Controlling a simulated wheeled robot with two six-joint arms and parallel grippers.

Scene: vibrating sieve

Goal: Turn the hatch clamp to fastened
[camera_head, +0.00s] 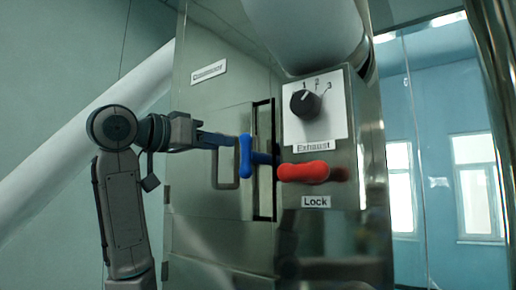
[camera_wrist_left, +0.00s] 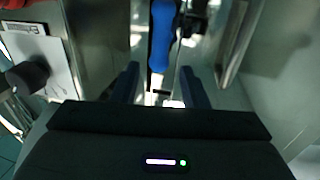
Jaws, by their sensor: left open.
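The hatch clamp has a blue handle (camera_head: 245,156) that stands roughly upright on a short blue shaft, at the right edge of the hatch door (camera_head: 215,135) in the head view. My left gripper (camera_head: 232,141) comes in from the left, level, with its fingertips close to the upper part of the handle. In the left wrist view the blue handle (camera_wrist_left: 162,38) lies ahead of the two open fingers (camera_wrist_left: 159,72), roughly in line with the gap between them. Nothing is held. I cannot tell whether a finger touches the handle. My right gripper is not in view.
A red lock handle (camera_head: 303,172) lies level just right of the clamp. Above it, a black exhaust knob (camera_head: 306,103) sits on a white plate. A door grip (camera_head: 227,184) is below my left gripper. A thick pipe (camera_head: 310,30) is above the control box.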

